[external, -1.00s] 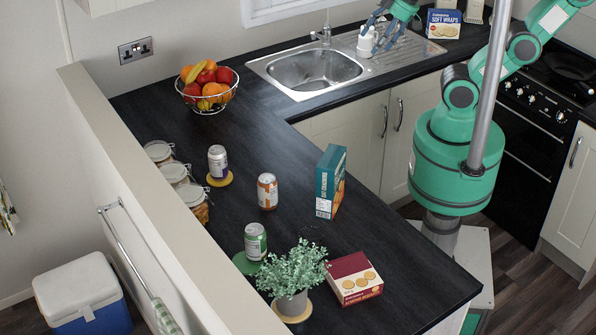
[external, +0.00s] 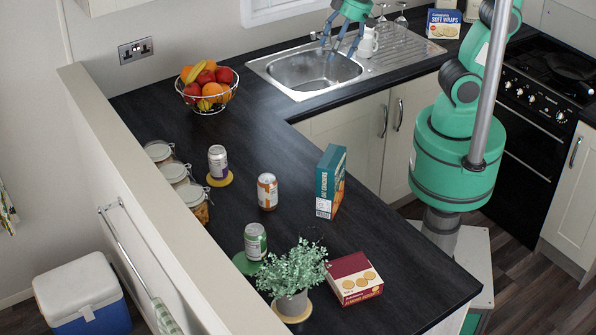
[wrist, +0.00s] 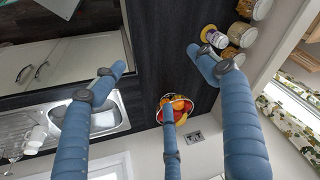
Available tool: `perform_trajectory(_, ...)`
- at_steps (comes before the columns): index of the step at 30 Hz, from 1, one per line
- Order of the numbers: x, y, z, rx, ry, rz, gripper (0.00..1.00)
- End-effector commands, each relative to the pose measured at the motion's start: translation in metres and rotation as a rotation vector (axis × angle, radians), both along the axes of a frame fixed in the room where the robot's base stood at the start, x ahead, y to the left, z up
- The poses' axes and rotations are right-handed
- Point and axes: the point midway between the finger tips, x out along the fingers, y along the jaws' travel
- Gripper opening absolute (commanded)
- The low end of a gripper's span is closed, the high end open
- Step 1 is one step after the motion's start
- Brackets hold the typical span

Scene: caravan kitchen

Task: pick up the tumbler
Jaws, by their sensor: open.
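A faint clear outline with a thin dark rim, perhaps the tumbler (external: 313,234), shows on the dark counter just behind the potted plant in the external view. It is too faint to be sure. I cannot pick it out in the wrist view. My gripper (external: 333,44) is over the sink at the back, far from that outline. In the wrist view my gripper (wrist: 160,76) has its blue fingers spread wide, with nothing between them.
A teal cracker box (external: 330,182), orange can (external: 267,192), green can (external: 255,242), potted plant (external: 292,272) and red box (external: 354,278) stand around the outline. A fruit bowl (external: 208,101) sits at back left. A white mug (external: 367,43) stands on the drainer.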

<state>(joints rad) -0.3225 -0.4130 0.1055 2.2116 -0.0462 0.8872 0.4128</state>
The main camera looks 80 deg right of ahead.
Motion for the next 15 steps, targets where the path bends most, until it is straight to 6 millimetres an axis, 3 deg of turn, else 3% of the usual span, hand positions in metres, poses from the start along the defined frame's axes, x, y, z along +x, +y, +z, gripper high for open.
perform_trajectory(6,0.034,0.071,-0.010,0.010,0.056,-0.011,0.73)
perform_trajectory(15,0.059,0.179,-0.041,0.010,0.123,-0.040,0.73)
